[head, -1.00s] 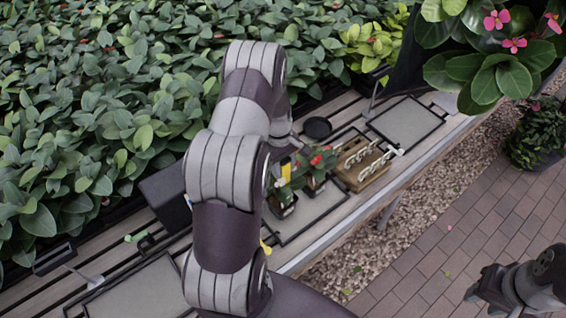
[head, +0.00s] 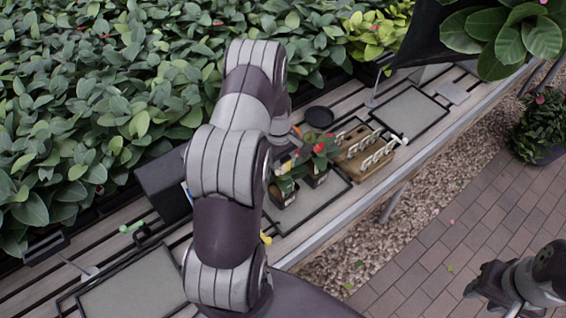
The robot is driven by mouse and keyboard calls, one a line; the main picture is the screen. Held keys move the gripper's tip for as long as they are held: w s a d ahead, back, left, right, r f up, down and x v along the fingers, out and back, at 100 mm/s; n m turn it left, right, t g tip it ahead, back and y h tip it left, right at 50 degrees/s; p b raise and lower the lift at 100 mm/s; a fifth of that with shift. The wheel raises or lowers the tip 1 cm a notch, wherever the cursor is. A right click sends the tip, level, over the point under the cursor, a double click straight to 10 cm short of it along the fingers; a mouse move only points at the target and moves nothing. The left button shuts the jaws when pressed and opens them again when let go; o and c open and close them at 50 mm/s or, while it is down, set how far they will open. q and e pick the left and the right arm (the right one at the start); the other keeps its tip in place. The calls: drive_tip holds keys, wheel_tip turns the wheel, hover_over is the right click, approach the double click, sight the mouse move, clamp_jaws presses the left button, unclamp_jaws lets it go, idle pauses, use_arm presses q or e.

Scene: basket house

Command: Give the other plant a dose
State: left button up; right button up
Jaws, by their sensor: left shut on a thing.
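Two small potted plants stand close together on the bench, just right of my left arm. One is a plant with red flowers (head: 321,150); the other is a leafy plant in a dark pot (head: 283,191), nearer the front and partly behind the arm. My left gripper (head: 292,152) is at the plants, largely hidden by its own arm and the leaves. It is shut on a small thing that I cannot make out. My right gripper (head: 489,286) is low at the right, over the paving and away from the bench; its jaws are too dark to read.
A wooden rack with white loops (head: 366,158) stands right of the plants, with a black round dish (head: 319,116) behind. Framed grey mats lie at the right (head: 410,115) and left (head: 135,295). A dark box (head: 163,184) is left of my arm. Dense foliage (head: 90,110) borders the bench.

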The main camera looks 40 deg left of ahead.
use_arm(q)
drive_tip(key=shift+f+b, duration=0.35)
drive_tip(key=shift+f, duration=0.1)
idle(0.5)
idle(0.8)
wheel_tip(320, 180, up, 7)
drive_tip(key=p, duration=0.6)
idle(0.4)
